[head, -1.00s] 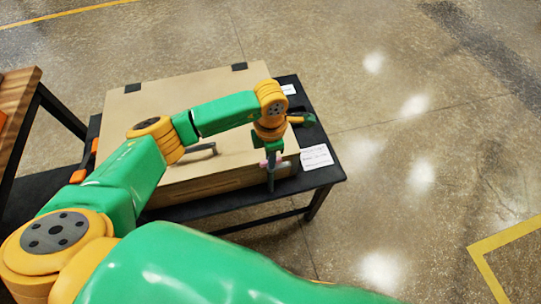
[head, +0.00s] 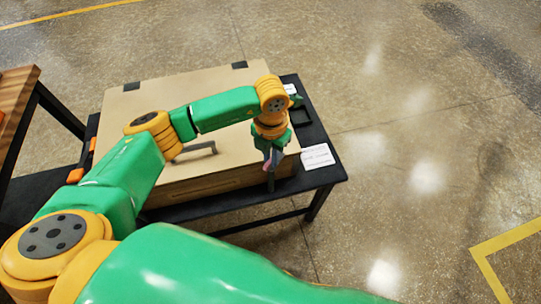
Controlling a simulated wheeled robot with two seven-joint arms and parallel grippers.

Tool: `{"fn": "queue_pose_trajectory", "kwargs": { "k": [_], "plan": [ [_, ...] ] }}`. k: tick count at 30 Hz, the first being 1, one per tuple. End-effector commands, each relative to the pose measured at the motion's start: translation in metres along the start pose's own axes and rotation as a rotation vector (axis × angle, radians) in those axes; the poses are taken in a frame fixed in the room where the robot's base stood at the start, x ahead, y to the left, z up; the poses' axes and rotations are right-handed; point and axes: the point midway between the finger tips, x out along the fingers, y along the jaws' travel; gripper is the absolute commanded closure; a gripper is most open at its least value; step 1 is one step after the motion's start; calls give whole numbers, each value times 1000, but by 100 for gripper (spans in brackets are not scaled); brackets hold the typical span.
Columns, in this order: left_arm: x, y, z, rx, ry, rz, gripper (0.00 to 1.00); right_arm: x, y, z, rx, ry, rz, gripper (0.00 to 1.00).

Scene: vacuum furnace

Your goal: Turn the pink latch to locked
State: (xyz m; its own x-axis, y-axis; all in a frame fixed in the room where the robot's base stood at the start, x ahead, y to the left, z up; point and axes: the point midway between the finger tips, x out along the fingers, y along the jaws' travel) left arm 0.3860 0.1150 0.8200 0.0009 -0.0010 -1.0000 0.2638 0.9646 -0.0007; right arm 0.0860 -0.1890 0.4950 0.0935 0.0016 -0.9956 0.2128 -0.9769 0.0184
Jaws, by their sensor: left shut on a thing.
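The furnace (head: 215,95) is a tan box on a black table. The pink latch (head: 267,163) is at its front right corner, and only a small pink patch of it shows beside my fingers. My left gripper (head: 271,161) reaches down to this corner from above and is shut on the latch. The wrist and fingers hide most of the latch, so its exact angle cannot be told. My right gripper is not in view.
The black table (head: 323,174) carries a white label card (head: 317,156) right of the furnace. A dark handle (head: 193,149) lies on the furnace top under my left arm. A wooden-topped bench (head: 17,92) stands at the left. The floor to the right is clear.

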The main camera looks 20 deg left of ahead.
Motion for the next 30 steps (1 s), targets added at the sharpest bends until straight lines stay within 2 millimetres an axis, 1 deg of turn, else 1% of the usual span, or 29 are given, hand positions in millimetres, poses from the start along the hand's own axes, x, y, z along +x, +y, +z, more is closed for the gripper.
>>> {"fn": "queue_pose_trajectory", "kwargs": {
  "k": [18,24,30],
  "plan": [
    [-1,0,1,-567,-2,-1,100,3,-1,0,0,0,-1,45],
    [-1,0,1,-708,-3,0,100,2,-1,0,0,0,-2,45],
    [-1,0,1,-807,-4,0,100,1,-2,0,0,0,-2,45]
  ]
}}
